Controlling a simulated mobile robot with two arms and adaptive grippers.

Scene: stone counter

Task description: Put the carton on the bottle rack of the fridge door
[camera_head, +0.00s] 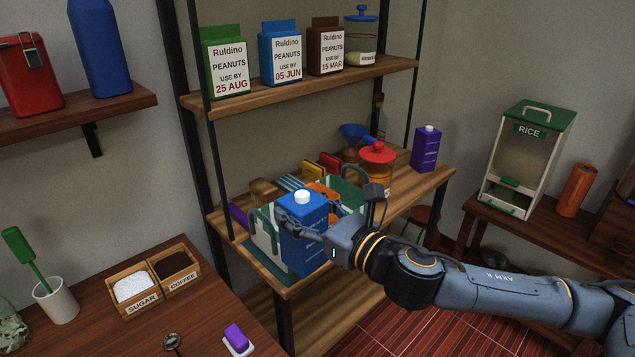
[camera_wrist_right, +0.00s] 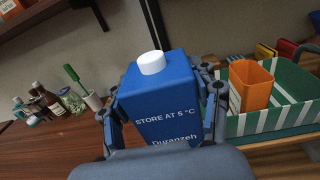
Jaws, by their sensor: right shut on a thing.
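A blue carton (camera_head: 303,236) with a white cap is upright in the head view, in front of the wooden shelf unit. My right gripper (camera_head: 318,222) is shut on it, its arm coming in from the right. In the right wrist view the carton (camera_wrist_right: 160,108) stands between the two fingers of the gripper (camera_wrist_right: 160,110), with "STORE AT 5 °C" on its face. I cannot tell whether its base touches the shelf. The fridge and its door rack are not in view. My left gripper is not in view.
A green-and-white striped basket (camera_wrist_right: 290,118) with an orange cup (camera_wrist_right: 250,86) stands right beside the carton. A red-lidded jar (camera_head: 377,172) and a purple carton (camera_head: 426,149) share the shelf. A counter with sugar and coffee boxes (camera_head: 178,268) is at lower left.

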